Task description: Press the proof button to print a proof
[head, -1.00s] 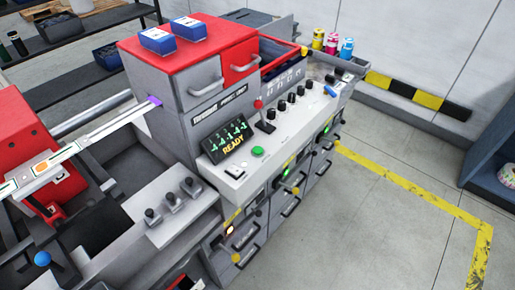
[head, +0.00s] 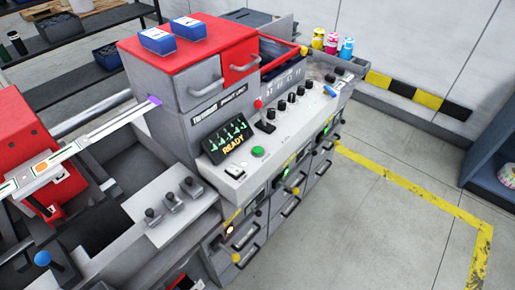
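The label machine's sloped grey control panel (head: 285,130) is in the middle of the head view. A dark screen (head: 229,138) on it reads READY in yellow under green figures. A round green button (head: 258,152) sits to the right of the screen. A white square button (head: 235,172) sits below the screen. I cannot read which button is marked as proof. A red-topped lever (head: 259,104) and several black knobs (head: 282,106) stand farther along the panel. Neither of my grippers is in view.
A label strip (head: 85,142) runs across the machine's left side. Small levers (head: 171,202) stand on a lower grey deck. Blue boxes (head: 158,41) lie on the red top. Coloured bottles (head: 332,43) stand behind the panel. The floor at right, with its yellow line (head: 425,197), is clear.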

